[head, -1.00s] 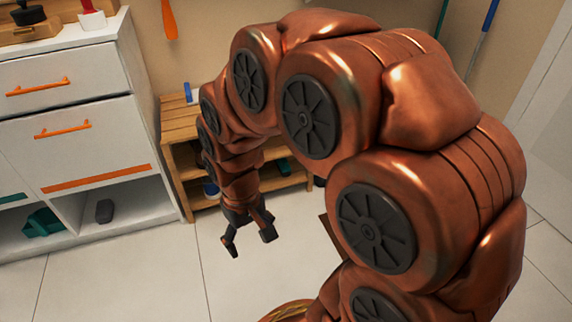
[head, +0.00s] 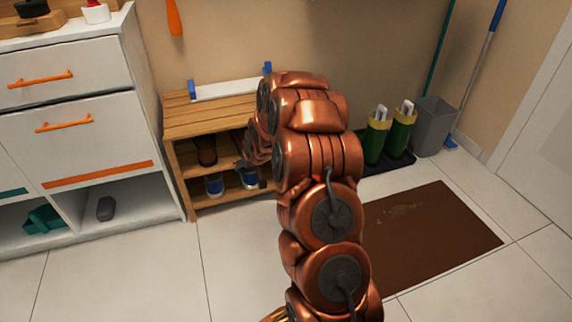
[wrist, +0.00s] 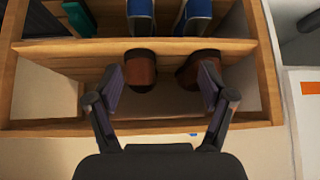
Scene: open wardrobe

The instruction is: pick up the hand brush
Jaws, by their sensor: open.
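I cannot pick out a hand brush for certain in either view. My gripper (wrist: 162,88) is open in the wrist view, with its two fingers spread and nothing held between them. It is in front of the wooden shoe rack, level with a shelf holding two brown shoes (wrist: 141,72). The left shoe shows between the fingers; the right finger overlaps the right shoe. A teal object (wrist: 79,18) lies partly cut off at the upper left, and I cannot tell what it is. In the head view my arm hides most of the gripper.
The wooden rack (head: 213,118) also holds blue shoes (head: 214,186). A white cabinet (head: 75,140) stands left, with a teal item (head: 43,218) and a dark grey item (head: 105,208) in its cubbies. Green boots (head: 398,138), a grey bin (head: 432,125) and a brown mat (head: 430,232) are right.

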